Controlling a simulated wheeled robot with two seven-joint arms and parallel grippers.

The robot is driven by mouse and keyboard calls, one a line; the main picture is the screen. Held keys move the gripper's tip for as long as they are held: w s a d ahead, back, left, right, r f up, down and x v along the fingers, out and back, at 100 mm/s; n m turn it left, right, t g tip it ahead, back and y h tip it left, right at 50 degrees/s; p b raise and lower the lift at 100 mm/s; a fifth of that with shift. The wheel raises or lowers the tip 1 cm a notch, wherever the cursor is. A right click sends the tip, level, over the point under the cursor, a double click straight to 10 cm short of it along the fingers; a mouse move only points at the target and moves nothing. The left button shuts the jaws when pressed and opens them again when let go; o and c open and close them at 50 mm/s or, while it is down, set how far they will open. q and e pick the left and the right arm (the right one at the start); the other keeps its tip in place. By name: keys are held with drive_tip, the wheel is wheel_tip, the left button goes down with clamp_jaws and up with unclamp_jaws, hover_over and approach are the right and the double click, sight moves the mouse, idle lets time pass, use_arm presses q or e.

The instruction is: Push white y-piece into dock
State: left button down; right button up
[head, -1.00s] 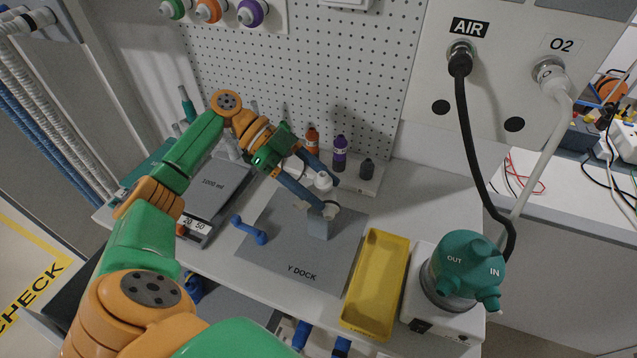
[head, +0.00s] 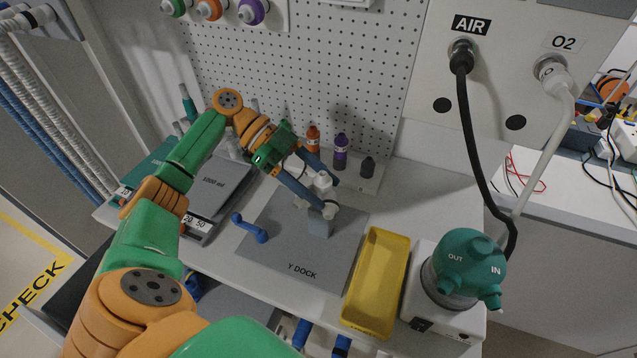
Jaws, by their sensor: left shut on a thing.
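My left gripper (head: 328,192) reaches in from the upper left over the grey mat marked Y DOCK. It is shut on the white y-piece (head: 323,184), which shows between and just past its blue-grey fingers. The dock (head: 319,226) is a small grey block standing on the mat. The lower end of the y-piece is at the top of the dock, close to it or touching. The fingers hide part of the y-piece, and I cannot tell how far it is in.
A yellow tray (head: 373,285) lies right of the mat (head: 270,245), beside a white unit with a teal top (head: 467,262). A blue handle-shaped piece (head: 250,229) lies on the mat's left. Small bottles (head: 340,152) stand behind the gripper. A grey scale-like plate (head: 217,188) is at left.

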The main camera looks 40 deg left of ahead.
use_arm(q)
drive_tip(key=shift+f+b, duration=0.8)
drive_tip(key=shift+f, duration=0.1)
idle(0.8)
unclamp_jaws()
